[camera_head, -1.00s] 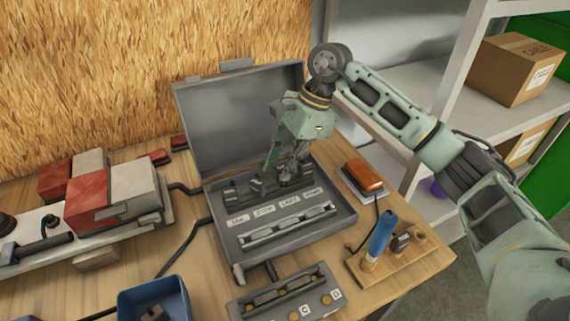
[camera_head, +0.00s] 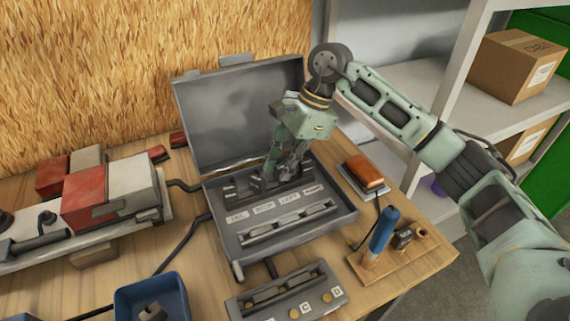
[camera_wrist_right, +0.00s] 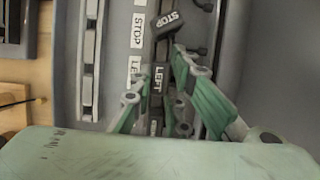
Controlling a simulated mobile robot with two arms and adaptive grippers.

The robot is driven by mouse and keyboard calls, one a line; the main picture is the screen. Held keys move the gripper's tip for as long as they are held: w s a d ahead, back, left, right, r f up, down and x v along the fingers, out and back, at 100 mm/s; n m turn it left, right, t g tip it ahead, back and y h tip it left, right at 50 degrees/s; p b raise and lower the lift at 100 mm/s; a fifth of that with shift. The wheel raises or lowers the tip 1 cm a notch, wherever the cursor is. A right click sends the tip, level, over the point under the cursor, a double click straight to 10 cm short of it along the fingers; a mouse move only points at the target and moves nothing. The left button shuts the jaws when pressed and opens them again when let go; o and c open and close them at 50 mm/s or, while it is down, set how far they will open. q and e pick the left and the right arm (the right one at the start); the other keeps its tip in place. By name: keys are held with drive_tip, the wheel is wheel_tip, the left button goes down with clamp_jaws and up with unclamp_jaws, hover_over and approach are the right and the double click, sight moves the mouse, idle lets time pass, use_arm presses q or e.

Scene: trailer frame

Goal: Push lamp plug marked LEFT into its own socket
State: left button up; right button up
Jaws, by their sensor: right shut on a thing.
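The dark plug marked LEFT (camera_wrist_right: 158,82) sits between the fingers of my right gripper (camera_wrist_right: 160,75) in the right wrist view. The gripper is shut on it. In the head view my right gripper (camera_head: 277,178) reaches down over the row of sockets (camera_head: 240,188) in the open grey case, and its fingers hide the plug. The LEFT label (camera_head: 290,198) is on the case in front of the row and also shows in the wrist view (camera_wrist_right: 133,70). I cannot tell how deep the plug sits. My left gripper is not in view.
A tilted plug marked STOP (camera_wrist_right: 168,22) is close to the held plug. The case lid (camera_head: 240,115) stands open behind. An orange-topped box (camera_head: 364,172) and a wooden holder with a blue-handled tool (camera_head: 384,230) are at right. A lamp bar (camera_head: 85,225) lies left.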

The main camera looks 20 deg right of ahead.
drive_tip(key=shift+f+b, duration=0.5)
drive_tip(key=shift+f, duration=0.05)
drive_tip(key=o, duration=0.8)
drive_tip(key=shift+o, duration=0.3)
drive_tip(key=o, duration=0.4)
drive_tip(key=shift+r, duration=0.1)
drive_tip(key=shift+r+p, duration=1.85)
drive_tip(key=shift+r, duration=1.6)
